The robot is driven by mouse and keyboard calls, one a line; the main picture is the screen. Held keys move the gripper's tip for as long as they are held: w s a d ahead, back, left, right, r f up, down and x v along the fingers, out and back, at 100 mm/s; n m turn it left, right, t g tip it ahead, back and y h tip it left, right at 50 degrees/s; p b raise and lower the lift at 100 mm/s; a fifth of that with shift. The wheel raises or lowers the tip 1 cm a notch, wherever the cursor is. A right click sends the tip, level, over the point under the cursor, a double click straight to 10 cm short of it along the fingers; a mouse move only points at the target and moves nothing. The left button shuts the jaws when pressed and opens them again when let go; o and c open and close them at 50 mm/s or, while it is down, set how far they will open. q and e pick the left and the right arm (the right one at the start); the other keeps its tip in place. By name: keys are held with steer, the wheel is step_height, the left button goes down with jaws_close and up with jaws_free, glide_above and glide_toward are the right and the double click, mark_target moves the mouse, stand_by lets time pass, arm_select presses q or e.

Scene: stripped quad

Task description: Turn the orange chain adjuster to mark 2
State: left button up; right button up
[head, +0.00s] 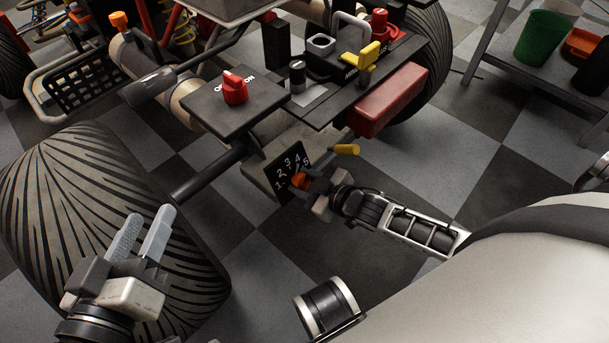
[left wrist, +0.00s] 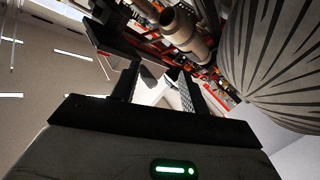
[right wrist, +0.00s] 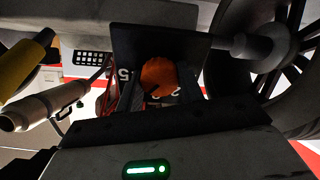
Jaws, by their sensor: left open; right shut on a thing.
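The orange chain adjuster (head: 299,181) sits low on a black dial plate (head: 283,160) with white marks 1 to 5, at the quad's rear. My right gripper (head: 306,183) is shut on the adjuster and covers much of it in the head view. In the right wrist view the adjuster (right wrist: 160,76) is between the two fingers, with the 5 to its left. A thin white line shows near the 3 and 4; I cannot tell exactly which mark the adjuster points at. My left gripper (head: 142,238) is open and empty, in front of the large left tyre (head: 110,215).
A yellow-tipped part (head: 346,150) sticks out just right of the dial. Above are a red knob (head: 234,88) on a black panel, a yellow handle (head: 362,57) and a red box (head: 392,98). A grey bench (head: 520,75) with bins stands at the upper right.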

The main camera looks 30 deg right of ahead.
steer(key=shift+r+n+p, duration=0.1)
steer(key=shift+n+p, duration=0.35)
steer(key=shift+n, duration=0.55)
steer(key=n+p, duration=0.1)
steer(key=n, duration=0.1)
steer(key=shift+n, duration=0.4)
steer(key=n, duration=0.2)
steer(key=shift+n+p, duration=0.4)
steer(key=n, duration=0.5)
steer(key=shift+g+y+p, duration=0.3)
steer(key=shift+p, duration=0.05)
arm_select(q)
steer(key=shift+s+a+f+m+g+y, duration=0.2)
steer(key=shift+a+f+m+g+y, duration=0.4)
steer(key=shift+f+m, duration=0.1)
arm_select(e)
steer(key=shift+n, duration=0.9)
arm_select(q)
steer(key=shift+r, duration=0.1)
arm_select(e)
steer(key=o, duration=1)
arm_select(q)
steer(key=shift+w, duration=0.1)
